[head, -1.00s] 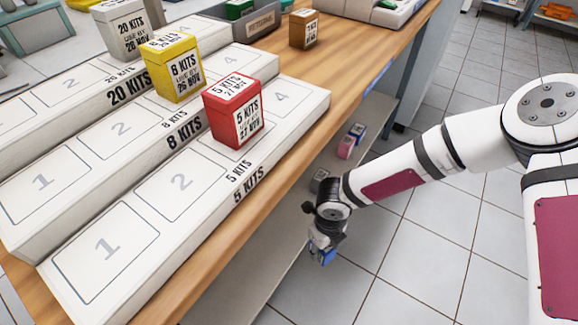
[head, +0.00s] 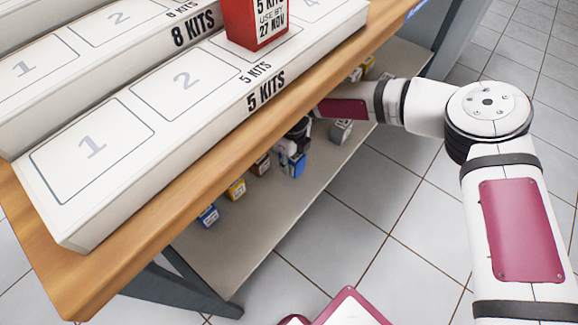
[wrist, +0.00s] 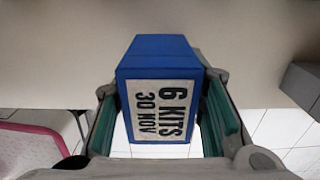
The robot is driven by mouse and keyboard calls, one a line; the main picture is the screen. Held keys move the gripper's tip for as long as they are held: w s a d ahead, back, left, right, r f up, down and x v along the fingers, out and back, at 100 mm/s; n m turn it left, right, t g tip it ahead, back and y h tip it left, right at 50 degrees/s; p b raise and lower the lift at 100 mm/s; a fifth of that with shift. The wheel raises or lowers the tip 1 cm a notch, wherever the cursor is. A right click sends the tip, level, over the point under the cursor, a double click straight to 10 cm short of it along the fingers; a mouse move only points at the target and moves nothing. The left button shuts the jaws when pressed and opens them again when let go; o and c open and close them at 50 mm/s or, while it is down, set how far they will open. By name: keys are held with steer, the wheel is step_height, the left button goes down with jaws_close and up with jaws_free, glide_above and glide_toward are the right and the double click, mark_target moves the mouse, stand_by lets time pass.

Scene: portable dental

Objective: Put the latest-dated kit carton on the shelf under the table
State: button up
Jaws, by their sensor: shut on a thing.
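My gripper (head: 291,146) is shut on a blue carton (head: 292,166). In the wrist view the blue carton (wrist: 158,95) sits between the two fingers and its label reads 6 KITS, 30 NOV. In the head view the carton is under the table's front edge, over or on the pale lower shelf (head: 300,200); I cannot tell whether it touches the shelf. A red carton (head: 254,22) stands on the white 5 KITS riser on the tabletop; its visible label reads use by 27 NOV.
On the shelf stand a blue carton (head: 208,215), a yellow one (head: 236,189), a brown one (head: 261,165) and a grey one (head: 341,131). The wooden table edge (head: 215,170) overhangs them. Tiled floor lies open in front. Bare shelf shows along its front.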

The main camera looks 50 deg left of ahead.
steer(key=shift+w+a+f, duration=0.1)
steer(key=shift+a, duration=0.7)
step_height(320, 180, down, 4)
steer(key=b, duration=0.3)
steer(key=shift+r, duration=0.3)
steer(key=o, duration=1.2)
steer(key=shift+r+p, duration=2)
steer(key=shift+r, duration=1.75)
